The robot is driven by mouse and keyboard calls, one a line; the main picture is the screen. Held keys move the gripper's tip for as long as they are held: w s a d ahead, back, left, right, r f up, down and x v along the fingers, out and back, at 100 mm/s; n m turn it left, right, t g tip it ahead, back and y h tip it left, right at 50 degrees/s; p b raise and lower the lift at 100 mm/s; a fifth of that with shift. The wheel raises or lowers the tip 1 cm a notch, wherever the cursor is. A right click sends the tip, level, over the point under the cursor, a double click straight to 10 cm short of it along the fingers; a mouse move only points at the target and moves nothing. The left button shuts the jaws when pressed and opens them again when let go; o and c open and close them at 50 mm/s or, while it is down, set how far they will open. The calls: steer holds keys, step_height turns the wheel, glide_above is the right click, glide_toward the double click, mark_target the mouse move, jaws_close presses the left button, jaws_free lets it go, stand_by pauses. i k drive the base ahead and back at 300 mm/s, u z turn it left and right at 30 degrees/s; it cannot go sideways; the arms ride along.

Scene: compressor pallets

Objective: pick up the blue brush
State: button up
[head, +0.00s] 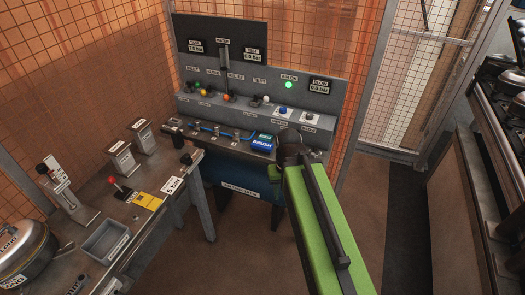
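A blue item with the white word BRUSH (262,143) lies on the narrow grey ledge at the front of the control console. I cannot tell bristles or a handle at this size. My green arm reaches in from the lower right. Its dark end, my gripper (289,146), is just right of the blue item in the picture and hides part of the ledge. I cannot tell whether they touch. The fingers are not clear, so I cannot tell whether they are open or shut.
The console (260,100) carries knobs, gauges and a green lamp. Several small fittings and a thin blue strip lie along its ledge. A workbench (125,200) with a grey bin (105,241) and a pot (25,255) stands at left. Brown floor (365,215) is clear at right.

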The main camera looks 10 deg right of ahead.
mark_target(262, 147)
steer(key=u, duration=0.5)
steer(key=i, duration=1.3)
steer(key=u, duration=0.85)
steer(key=k, duration=0.8)
steer(key=u, duration=0.15)
steer(key=i, duration=0.95)
steer(key=z, duration=0.1)
